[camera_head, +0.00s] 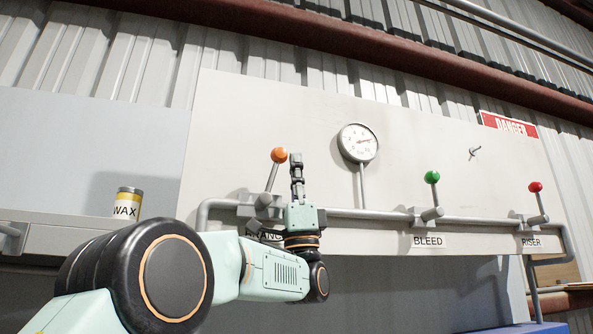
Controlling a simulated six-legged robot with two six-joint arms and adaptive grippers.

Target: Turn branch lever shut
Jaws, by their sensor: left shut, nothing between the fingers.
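The branch lever (273,172) has an orange ball knob (279,155) and stands nearly upright, leaning slightly right, on the pipe at the panel's left. Its label is mostly hidden behind my left gripper and arm. My left gripper (296,160) points up just right of the lever, its fingers shut and empty. The fingertips are at about the height of the orange knob. I cannot tell whether they touch the lever. My right gripper is not in view.
The green-knobbed BLEED lever (433,187) and red-knobbed RISER lever (539,199) stand farther right on the same pipe (375,213). A pressure gauge (358,143) is above the pipe. A WAX can (127,203) sits on the left ledge. The panel between gauge and BLEED is clear.

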